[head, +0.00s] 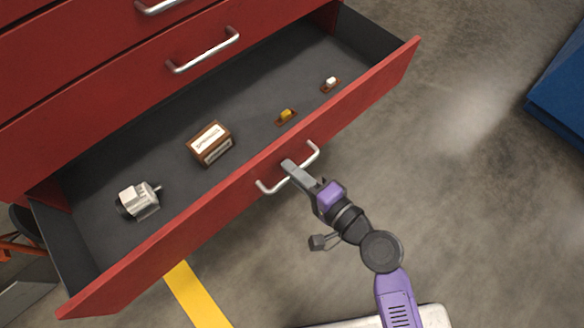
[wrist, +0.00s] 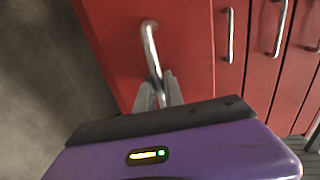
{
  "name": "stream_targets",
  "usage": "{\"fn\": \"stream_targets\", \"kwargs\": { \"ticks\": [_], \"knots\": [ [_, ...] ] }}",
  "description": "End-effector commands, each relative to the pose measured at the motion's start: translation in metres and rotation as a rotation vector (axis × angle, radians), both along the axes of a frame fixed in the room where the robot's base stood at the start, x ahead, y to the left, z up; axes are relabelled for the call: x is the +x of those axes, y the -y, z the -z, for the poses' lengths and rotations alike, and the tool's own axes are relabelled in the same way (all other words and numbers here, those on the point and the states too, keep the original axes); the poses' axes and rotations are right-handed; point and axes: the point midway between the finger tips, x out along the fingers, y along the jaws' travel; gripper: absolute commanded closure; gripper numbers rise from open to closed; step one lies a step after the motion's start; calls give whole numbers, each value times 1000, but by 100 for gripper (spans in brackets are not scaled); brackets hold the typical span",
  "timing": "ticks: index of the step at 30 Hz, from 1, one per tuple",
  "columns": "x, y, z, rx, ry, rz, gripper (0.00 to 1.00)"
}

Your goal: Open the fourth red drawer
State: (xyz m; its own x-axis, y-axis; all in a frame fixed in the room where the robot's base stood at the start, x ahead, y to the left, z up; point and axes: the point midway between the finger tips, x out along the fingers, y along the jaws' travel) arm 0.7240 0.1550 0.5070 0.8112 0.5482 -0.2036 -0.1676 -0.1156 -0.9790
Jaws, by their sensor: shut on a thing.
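A red drawer (head: 236,193) is pulled far out of the red cabinet in the head view, its dark inside in full sight. Its silver bar handle (head: 266,188) is on the front face. My gripper (head: 288,166) is shut on the middle of this handle. In the wrist view the handle (wrist: 149,42) runs down between the fingers of my gripper (wrist: 158,95). Inside the drawer lie a brown box with white labels (head: 210,144), a light grey motor-like part (head: 139,200), a small yellow item (head: 286,115) and a small white item (head: 330,82).
Shut red drawers with silver handles (head: 203,52) are above the open one. A blue object (head: 560,95) stands at the right edge. A yellow floor stripe (head: 195,295) runs below the drawer. Bare concrete floor (head: 470,190) lies to the right.

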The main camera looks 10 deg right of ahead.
Motion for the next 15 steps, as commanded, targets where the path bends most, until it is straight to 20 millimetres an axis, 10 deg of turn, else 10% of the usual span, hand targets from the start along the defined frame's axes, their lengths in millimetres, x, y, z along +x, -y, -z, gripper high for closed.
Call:
{"fn": "stream_targets", "kwargs": {
  "ticks": [2,3,15],
  "knots": [
    [0,1,1,-2,-1,3,100],
    [0,1,1,-2,-1,3,80],
    [-4,3,-1,0,-1,2,79]
  ]
}}
